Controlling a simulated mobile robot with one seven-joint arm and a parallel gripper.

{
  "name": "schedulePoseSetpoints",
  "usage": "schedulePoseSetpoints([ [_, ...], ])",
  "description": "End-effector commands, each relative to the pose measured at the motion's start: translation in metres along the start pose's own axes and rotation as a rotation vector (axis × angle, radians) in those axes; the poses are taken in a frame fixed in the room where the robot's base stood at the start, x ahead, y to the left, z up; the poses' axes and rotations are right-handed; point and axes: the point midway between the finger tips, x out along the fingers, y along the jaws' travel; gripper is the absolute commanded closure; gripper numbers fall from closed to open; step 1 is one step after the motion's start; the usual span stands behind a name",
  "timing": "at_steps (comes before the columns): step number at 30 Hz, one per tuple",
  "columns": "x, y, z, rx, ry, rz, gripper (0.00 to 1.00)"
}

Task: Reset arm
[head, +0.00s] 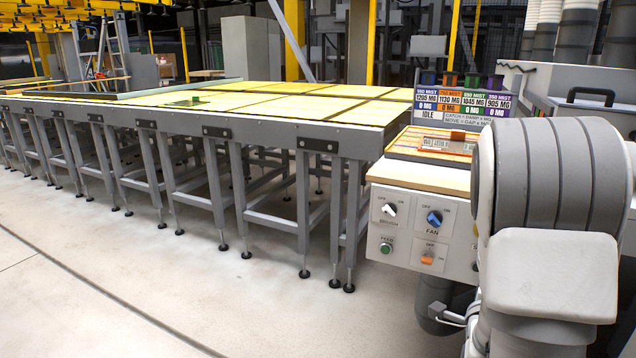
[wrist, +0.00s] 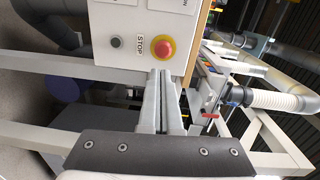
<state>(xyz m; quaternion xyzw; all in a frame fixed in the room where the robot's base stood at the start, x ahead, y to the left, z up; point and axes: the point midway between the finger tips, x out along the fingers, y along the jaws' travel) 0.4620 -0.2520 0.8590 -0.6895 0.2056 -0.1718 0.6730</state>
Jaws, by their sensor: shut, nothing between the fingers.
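My gripper (wrist: 163,78) shows in the wrist view, with its two grey fingers together and nothing held between them. It is just below a white control box, near the red STOP button (wrist: 164,48) on its yellow base. Whether the fingers touch the box, I cannot tell. In the head view my grey arm (head: 550,180) fills the right side and hides part of the control box (head: 460,262). My gripper is not visible there.
A long roller-style table (head: 340,140) with yellow panels runs across the head view. The box carries a blue FAN knob (head: 434,217) and a green button (head: 385,248). A white hose (wrist: 285,103) is at right in the wrist view. Open floor (head: 150,290) lies front left.

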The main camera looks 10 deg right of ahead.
Motion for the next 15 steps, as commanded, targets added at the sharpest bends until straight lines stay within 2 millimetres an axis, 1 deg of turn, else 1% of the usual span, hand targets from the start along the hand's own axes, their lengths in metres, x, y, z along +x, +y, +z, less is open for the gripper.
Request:
schedulePoseSetpoints([
  [1,-0.001,-0.005,0.006,-0.022,-0.011,0.017,1.00],
  [5,-0.007,-0.013,0.027,-0.138,-0.062,0.113,1.00],
  [8,-0.019,-0.019,0.047,-0.253,-0.128,0.193,1.00],
  [11,-0.035,-0.025,0.066,-0.375,-0.208,0.265,1.00],
  [15,-0.066,-0.034,0.090,-0.561,-0.344,0.344,1.00],
])
